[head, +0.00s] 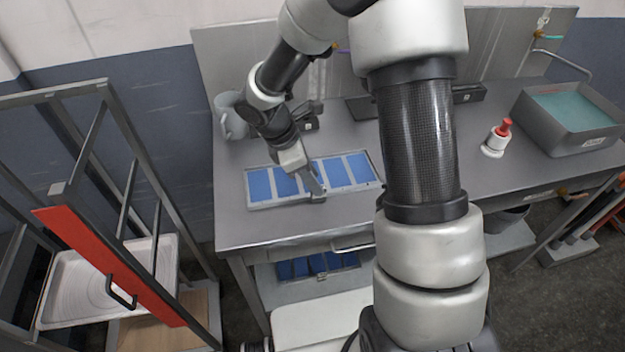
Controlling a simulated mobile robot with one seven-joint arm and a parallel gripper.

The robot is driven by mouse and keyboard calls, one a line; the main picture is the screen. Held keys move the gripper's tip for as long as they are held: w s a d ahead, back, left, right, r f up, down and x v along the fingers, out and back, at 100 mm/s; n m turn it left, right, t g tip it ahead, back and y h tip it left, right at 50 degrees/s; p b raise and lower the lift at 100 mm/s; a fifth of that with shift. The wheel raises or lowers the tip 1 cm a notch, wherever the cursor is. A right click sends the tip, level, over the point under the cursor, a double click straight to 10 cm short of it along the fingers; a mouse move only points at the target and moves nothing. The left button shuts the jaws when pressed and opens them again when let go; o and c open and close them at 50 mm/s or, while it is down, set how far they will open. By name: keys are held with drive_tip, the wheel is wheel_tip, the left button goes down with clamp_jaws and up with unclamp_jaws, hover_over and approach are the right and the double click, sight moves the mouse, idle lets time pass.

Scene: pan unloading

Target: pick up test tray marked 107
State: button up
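A shallow grey tray (258,204) with several blue panels lies on the metal worktable. No number can be read on it at this size, so I cannot tell if it is tray 107. My gripper (316,190) is over the middle of this tray, close to its front edge. It covers part of the panels. I cannot tell whether its fingers touch the tray or are open or shut. More blue panels (318,264) show on the shelf under the table, partly hidden by the tabletop.
The worktable (235,226) also carries a grey pitcher (232,118), a red-and-white bottle (496,138) and a grey bin (566,143) of greenish contents. A rack with a red bar (105,262) and a white tray (62,290) stands at left. The tabletop left of the bottle is partly hidden by my arm.

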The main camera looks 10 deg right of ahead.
drive_tip(key=x, duration=0.5)
drive_tip(key=shift+a+f, duration=0.1)
drive_tip(key=shift+w, duration=0.1)
clamp_jaws()
